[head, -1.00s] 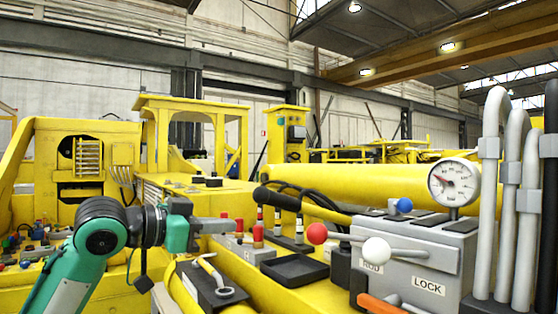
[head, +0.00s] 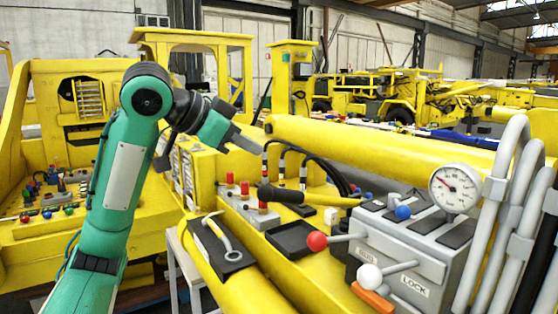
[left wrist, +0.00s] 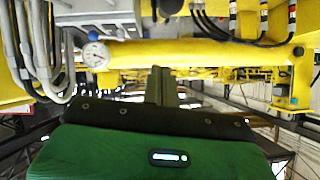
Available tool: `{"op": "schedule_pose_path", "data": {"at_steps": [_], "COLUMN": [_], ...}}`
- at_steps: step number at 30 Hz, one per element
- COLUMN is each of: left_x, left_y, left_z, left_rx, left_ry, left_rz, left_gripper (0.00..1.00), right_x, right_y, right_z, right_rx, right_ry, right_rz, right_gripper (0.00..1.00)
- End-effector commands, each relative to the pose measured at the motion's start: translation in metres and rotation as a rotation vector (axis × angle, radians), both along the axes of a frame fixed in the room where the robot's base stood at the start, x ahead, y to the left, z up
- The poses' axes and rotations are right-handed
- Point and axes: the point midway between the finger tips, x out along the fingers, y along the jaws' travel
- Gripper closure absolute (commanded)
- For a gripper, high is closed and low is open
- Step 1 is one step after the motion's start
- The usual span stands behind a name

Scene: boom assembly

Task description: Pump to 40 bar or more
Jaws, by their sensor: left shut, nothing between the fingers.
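A round white pressure gauge (head: 455,188) stands on a grey control box (head: 422,242) at the right. Its needle points to the upper left; I cannot read its value. The gauge also shows in the left wrist view (left wrist: 97,55). A lever with a red ball (head: 317,241) and one with a white ball (head: 370,276) stick out of the box, near its ROD and LOCK labels. A black-gripped handle (head: 282,194) lies left of the box. My left gripper (head: 249,146) is shut and empty, above and left of that handle. My right gripper is out of view.
A black tray (head: 292,238) and a plate with a hooked tool (head: 222,243) lie left of the box. A thick yellow boom (head: 390,152) runs behind. Red-topped knobs (head: 245,188) stand below my gripper.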

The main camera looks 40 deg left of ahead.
Motion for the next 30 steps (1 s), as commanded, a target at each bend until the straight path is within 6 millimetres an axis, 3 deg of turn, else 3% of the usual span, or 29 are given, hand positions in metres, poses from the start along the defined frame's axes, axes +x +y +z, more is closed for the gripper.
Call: {"op": "schedule_pose_path", "data": {"at_steps": [17, 23, 30], "left_x": [0.003, 0.02, 0.053], "left_y": [-0.002, -0.009, -0.021], "left_z": [0.004, -0.006, -0.027], "left_rx": [0.012, 0.012, 0.011], "left_ry": [0.013, 0.017, 0.018], "left_rz": [0.0, -0.002, -0.002], "left_gripper": [1.0, 1.0, 1.0], "right_x": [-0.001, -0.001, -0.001], "right_y": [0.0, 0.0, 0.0], "right_z": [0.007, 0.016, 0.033], "right_rx": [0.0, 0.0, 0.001], "right_ry": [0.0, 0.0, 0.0], "right_rz": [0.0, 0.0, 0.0], "right_gripper": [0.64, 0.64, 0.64]}}
